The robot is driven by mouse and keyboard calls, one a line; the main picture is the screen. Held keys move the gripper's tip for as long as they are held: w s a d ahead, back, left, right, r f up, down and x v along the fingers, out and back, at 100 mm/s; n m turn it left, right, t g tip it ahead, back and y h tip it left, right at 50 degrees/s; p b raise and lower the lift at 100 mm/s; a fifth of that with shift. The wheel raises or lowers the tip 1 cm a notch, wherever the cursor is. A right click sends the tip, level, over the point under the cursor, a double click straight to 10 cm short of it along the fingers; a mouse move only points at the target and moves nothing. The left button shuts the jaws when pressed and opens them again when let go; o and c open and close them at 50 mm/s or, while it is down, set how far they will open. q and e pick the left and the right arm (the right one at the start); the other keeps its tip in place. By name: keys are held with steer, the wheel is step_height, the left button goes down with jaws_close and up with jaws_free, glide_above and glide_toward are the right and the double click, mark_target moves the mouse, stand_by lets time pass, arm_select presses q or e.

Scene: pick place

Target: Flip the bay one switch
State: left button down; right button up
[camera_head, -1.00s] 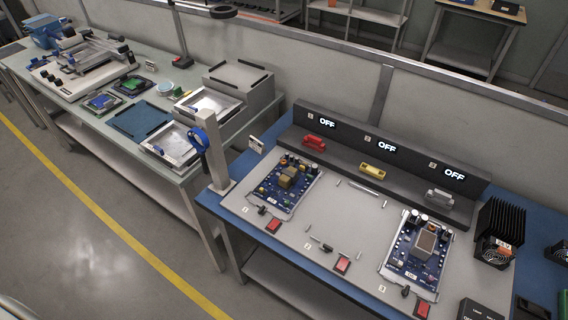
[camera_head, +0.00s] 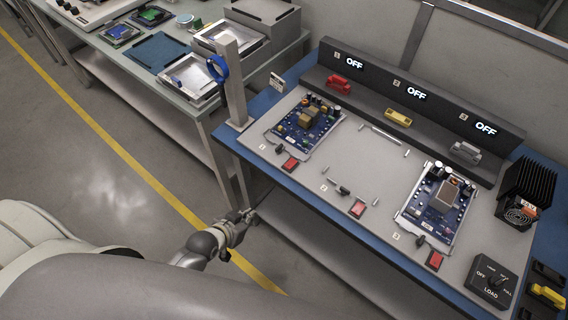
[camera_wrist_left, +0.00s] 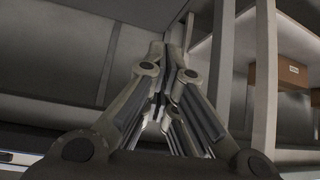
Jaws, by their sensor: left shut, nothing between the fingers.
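The bay one switch is a red rocker (camera_head: 290,165) at the front left of the grey bench panel, by the label 1. The bay one display (camera_head: 357,84) reads OFF. A blue circuit board (camera_head: 305,127) lies in bay one behind the switch. My left gripper (camera_head: 248,214) is shut and empty, in front of the bench's front edge, below and left of the switch and apart from it. Its closed fingers also show in the left wrist view (camera_wrist_left: 166,52); the switch does not show there. My right gripper is not in view.
Bay two has a red switch (camera_head: 357,208) and no board. Bay three has a red switch (camera_head: 435,260) and a board (camera_head: 441,205). A post with a blue ring (camera_head: 217,68) stands at the bench's left corner. A black load box (camera_head: 492,275) sits at the right.

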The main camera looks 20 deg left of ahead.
arm_select(q)
steer(key=w+d+r+m+t+h+b, duration=0.1)
steer(key=w+d+r+t, duration=0.1)
steer(key=r, duration=1)
steer(key=w+d+r+m+t+h+b, duration=0.1)
steer(key=d+r+t+h, duration=0.1)
steer(key=r, duration=1)
steer(key=shift+w+d+r, duration=0.25)
steer(key=shift+w+d, duration=0.05)
steer(key=shift+w, duration=0.05)
steer(key=shift+w, duration=0.1)
steer(key=p, duration=0.1)
glide_above(290, 163)
steer(key=s, duration=0.3)
steer(key=f, duration=0.3)
steer(key=shift+w+a+f, duration=0.2)
steer(key=shift+w+a, duration=0.05)
steer(key=shift+a, duration=0.15)
step_height(290, 163, down, 4)
steer(key=shift+r, duration=0.25)
steer(key=shift+s+f, duration=0.1)
steer(key=shift+f, duration=0.35)
